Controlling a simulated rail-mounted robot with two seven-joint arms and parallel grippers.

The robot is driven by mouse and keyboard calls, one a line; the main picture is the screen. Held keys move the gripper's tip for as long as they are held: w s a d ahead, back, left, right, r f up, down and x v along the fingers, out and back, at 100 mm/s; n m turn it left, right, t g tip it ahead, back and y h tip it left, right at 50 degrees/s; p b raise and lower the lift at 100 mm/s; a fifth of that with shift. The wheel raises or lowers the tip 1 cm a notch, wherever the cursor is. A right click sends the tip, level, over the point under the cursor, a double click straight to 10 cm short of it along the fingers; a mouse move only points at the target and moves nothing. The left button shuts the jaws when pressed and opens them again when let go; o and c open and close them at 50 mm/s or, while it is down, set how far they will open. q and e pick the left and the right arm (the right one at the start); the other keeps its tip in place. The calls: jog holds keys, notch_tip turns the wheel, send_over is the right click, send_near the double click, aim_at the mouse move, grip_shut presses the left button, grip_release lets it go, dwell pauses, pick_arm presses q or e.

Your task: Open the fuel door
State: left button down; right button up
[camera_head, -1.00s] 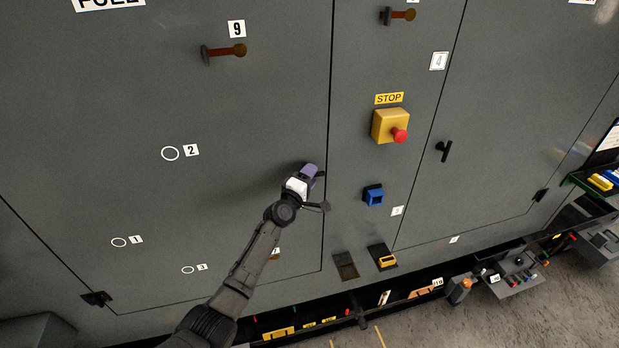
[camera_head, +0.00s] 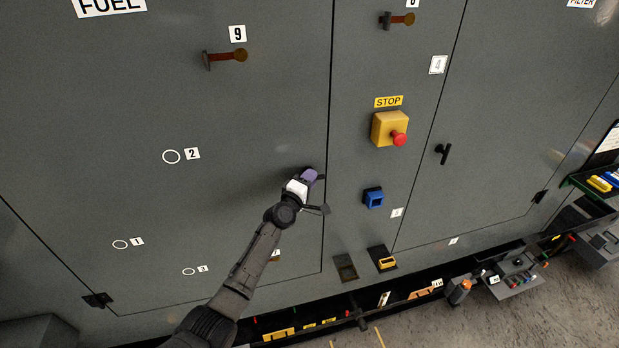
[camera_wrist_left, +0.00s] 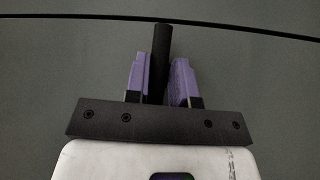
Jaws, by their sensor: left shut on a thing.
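The fuel door (camera_head: 110,80) is the large grey panel at the left in the head view, under the FUEL label (camera_head: 109,3). It looks flush with the enclosure front, bounded by a dark seam on its right. My left gripper (camera_head: 312,174) is at the door's right part, near that seam. In the left wrist view its purple fingers (camera_wrist_left: 160,82) are shut on a black bar-shaped handle (camera_wrist_left: 161,45). The head view hides most of this handle behind the gripper. My right gripper is not in view.
Right of the seam are a yellow box with a red STOP button (camera_head: 399,138), a blue socket (camera_head: 374,197) and a yellow fitting (camera_head: 387,262). The filter door has a black handle (camera_head: 442,153). A peg (camera_head: 226,56) sticks out beside label 9. Trays (camera_head: 515,280) stand low at the right.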

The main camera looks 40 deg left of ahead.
pick_arm(q)
jog(key=m+g+p, duration=0.1)
jog(key=p, duration=0.3)
jog(key=r+m+g+p, duration=0.1)
jog(key=g+p, duration=0.1)
jog(key=p, duration=0.3)
jog(key=shift+m, duration=0.4)
jog(key=shift+f+m+g, duration=0.25)
jog(key=shift+m+g, duration=0.15)
jog(key=shift+g, duration=0.1)
jog(key=shift+m+g+p, duration=0.3)
jog(key=shift+m+g, duration=0.5)
jog(key=shift+g, duration=0.3)
jog(key=shift+f, duration=0.1)
jog(key=c, duration=1)
grip_release()
